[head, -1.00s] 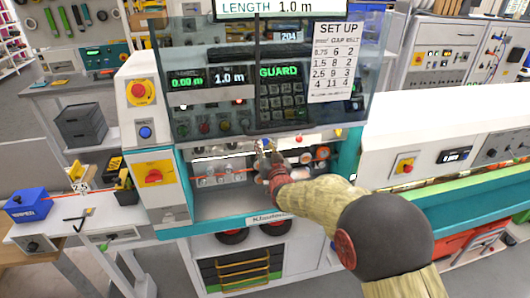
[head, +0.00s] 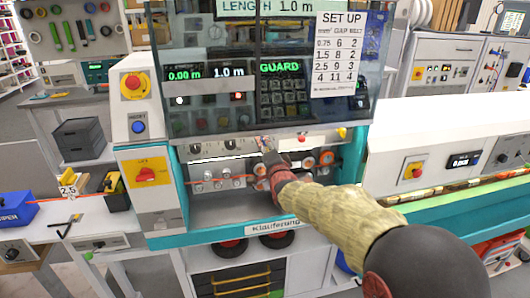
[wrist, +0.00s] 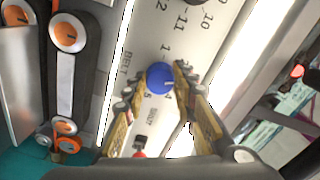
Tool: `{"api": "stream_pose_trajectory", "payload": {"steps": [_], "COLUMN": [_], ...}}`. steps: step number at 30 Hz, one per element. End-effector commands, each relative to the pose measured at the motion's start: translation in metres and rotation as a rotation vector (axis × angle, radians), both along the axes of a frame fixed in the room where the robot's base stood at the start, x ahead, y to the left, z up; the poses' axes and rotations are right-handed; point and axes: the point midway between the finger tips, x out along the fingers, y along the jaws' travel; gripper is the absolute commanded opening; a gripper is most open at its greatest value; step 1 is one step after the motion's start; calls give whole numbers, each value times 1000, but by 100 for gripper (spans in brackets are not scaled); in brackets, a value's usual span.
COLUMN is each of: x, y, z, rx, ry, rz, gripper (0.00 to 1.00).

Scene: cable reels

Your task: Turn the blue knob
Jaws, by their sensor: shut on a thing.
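The blue knob (wrist: 159,76) sits on a pale panel of the machine, beside printed numbers and the word BELT. In the wrist view my gripper (wrist: 162,80) has one fingertip on each side of the knob and is shut on it. The knob's white pointer mark shows near its right side. In the head view my gripper (head: 266,147) reaches into the machine under the clear guard. There the knob is mostly hidden by the gripper.
The clear guard (head: 215,120) is just above my gripper. Rollers with orange hubs (wrist: 66,33) are close on the left in the wrist view. A SET UP chart (head: 338,55) hangs on the guard. A yellow-plated red switch (head: 146,174) is at the machine's left.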

Motion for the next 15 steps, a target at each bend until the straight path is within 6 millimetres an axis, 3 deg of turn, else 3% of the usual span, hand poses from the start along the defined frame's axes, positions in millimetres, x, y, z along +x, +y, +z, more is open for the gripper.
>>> {"api": "stream_pose_trajectory", "payload": {"steps": [15], "x": [0], "y": [0], "z": [-2], "rx": [323], "ry": [95], "rz": [-1], "gripper": [2]}}
